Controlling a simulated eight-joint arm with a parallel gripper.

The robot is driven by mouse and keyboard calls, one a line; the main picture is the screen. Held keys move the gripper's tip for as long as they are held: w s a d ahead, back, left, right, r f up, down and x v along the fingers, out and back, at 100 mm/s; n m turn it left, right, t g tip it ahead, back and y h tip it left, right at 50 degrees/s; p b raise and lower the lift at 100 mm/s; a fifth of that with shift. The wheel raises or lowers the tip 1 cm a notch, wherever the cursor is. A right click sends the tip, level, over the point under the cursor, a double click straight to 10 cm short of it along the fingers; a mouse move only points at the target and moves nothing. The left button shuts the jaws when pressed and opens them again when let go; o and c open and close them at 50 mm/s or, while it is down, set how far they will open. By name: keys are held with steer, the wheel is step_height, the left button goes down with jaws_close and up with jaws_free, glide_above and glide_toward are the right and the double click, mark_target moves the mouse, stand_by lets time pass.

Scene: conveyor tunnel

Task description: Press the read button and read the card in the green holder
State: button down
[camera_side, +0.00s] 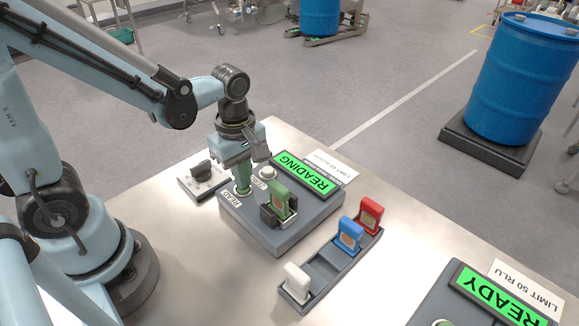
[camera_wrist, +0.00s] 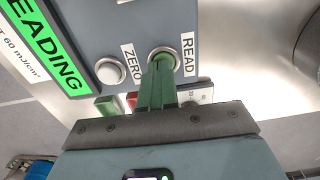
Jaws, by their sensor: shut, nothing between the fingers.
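My gripper (camera_side: 243,190) points down over the grey reader (camera_side: 297,229) with its green fingers shut and empty. In the wrist view its fingertips (camera_wrist: 162,60) are at the button labelled READ and cover most of it, inside a silver ring (camera_wrist: 178,50). The fingertips appear to touch the button. The green holder (camera_side: 280,199) stands upright in the reader's black slot, just right of my gripper. The reader's green display (camera_side: 303,173) shows READING, and part of it also shows in the wrist view (camera_wrist: 44,48). The card inside the green holder is only partly visible.
The white ZERO button (camera_side: 267,173) is close to my gripper. A dark rack (camera_side: 322,275) holds a white holder (camera_side: 297,281), a blue holder (camera_side: 349,234) and a red holder (camera_side: 370,213). A second device (camera_side: 447,304) shows READY. A knob box (camera_side: 203,180) stands left.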

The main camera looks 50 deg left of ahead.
step_height(320, 180, up, 8)
steer(key=shift+w, duration=0.15)
stand_by(0.5)
stand_by(0.5)
steer(key=m+t, duration=0.2)
steer(key=m, duration=0.4)
steer(key=a+r+m+t, duration=0.1)
steer(key=m+t, duration=0.2)
steer(key=m, duration=0.3)
steer(key=m+t, duration=0.2)
steer(key=m, duration=0.4)
steer(key=shift+w+a+r, duration=0.15)
steer(key=shift+a+r, duration=0.05)
steer(key=shift+r, duration=0.1)
